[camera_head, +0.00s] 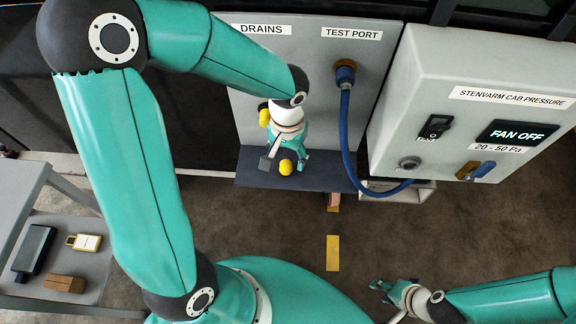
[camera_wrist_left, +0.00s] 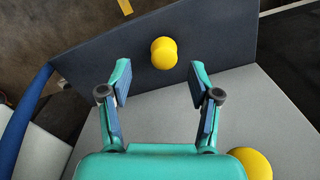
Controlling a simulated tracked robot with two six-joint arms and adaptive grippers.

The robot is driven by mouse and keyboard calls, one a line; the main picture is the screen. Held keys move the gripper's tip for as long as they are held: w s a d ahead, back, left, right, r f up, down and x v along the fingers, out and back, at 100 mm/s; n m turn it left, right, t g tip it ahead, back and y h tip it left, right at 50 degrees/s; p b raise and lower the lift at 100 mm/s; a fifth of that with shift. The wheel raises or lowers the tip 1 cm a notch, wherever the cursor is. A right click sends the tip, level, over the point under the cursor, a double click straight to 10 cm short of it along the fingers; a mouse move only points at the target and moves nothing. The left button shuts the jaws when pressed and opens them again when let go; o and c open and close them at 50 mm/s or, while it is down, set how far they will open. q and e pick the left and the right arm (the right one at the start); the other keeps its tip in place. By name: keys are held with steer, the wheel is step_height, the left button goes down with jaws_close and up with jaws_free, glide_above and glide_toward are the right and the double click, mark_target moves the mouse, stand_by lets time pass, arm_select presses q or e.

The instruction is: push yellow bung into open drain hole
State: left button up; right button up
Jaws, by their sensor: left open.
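A yellow bung (camera_head: 285,167) rests on the dark shelf (camera_head: 325,180) below the grey drains panel (camera_head: 250,100). In the left wrist view the yellow bung (camera_wrist_left: 164,52) lies beyond my open fingertips, roughly midway between them and not touching either. My left gripper (camera_head: 284,160) is open and empty, close to the bung; it also shows in the left wrist view (camera_wrist_left: 158,80). A second yellow bung (camera_head: 264,115) sits on the panel, and it shows at the lower right of the wrist view (camera_wrist_left: 252,163). I see no open drain hole; my arm covers part of the panel. My right gripper (camera_head: 386,288) is low, away from the panel.
A blue hose (camera_head: 350,140) hangs from the test port (camera_head: 345,72) right of the drains. A grey cab pressure box (camera_head: 440,100) stands further right, its display reading FAN OFF. A side table (camera_head: 70,225) at the left holds a dark case, a yellow-white item and a brown block.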

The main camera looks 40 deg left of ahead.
mark_target(287, 163)
arm_select(q)
steer(key=f, duration=0.4)
steer(key=shift+w+a+f, duration=0.15)
steer(key=shift+a+f, duration=0.1)
steer(key=c, duration=1)
steer(key=shift+r, duration=0.1)
step_height(287, 163, up, 20)
steer(key=shift+f+p, duration=0.1)
steer(key=shift+p, duration=0.95)
